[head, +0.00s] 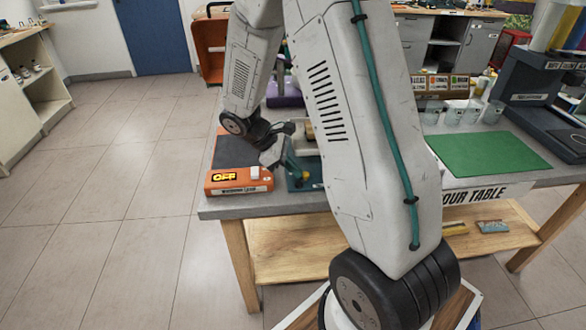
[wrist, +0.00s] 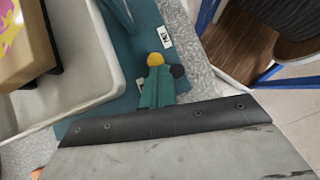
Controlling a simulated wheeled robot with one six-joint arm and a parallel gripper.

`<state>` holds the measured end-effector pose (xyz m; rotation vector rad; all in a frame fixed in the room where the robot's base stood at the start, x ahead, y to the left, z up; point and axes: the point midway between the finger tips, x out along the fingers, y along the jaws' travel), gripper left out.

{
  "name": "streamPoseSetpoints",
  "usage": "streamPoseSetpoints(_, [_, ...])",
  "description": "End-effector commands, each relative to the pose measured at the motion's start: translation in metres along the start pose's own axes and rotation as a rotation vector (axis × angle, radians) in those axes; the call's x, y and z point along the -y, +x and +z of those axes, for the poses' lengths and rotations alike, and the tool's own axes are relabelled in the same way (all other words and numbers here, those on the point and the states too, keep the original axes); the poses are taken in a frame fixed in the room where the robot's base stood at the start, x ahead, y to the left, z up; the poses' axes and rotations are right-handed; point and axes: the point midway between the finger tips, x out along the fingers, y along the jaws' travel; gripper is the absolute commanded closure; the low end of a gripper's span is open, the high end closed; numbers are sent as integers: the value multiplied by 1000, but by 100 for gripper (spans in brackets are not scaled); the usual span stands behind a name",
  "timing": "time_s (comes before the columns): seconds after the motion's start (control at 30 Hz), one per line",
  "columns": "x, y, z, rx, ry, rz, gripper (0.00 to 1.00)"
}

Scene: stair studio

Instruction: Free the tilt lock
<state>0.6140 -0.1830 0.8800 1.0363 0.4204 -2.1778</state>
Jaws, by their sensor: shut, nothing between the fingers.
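A teal stand shows in the wrist view, its flat plate (wrist: 100,112) lying on the speckled grey table. A teal upright lever-like part (wrist: 156,88) with a yellow round end (wrist: 156,59) and a dark knob beside it stands there, just beyond my gripper's black edge. This may be the tilt lock; a small white label near it is too small to read surely. In the head view the yellow part (head: 305,176) shows low on the teal stand (head: 295,186). My gripper (head: 272,155) is shut and empty, close to the stand; whether it touches is unclear.
A pale tray (wrist: 84,60) holding a brown box (wrist: 27,45) is at the left in the wrist view. An orange unit reading OFF (head: 239,181) sits at the table's front left corner. A green mat (head: 488,155) and several clear cups stand to the right. Open floor lies left.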

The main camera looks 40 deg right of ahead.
Motion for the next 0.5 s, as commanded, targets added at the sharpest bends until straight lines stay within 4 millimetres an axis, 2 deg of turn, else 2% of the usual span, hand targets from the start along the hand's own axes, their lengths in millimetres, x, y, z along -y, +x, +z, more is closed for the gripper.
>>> streamPoseSetpoints(0.5, [-2,2,2,0,77,-63,100])
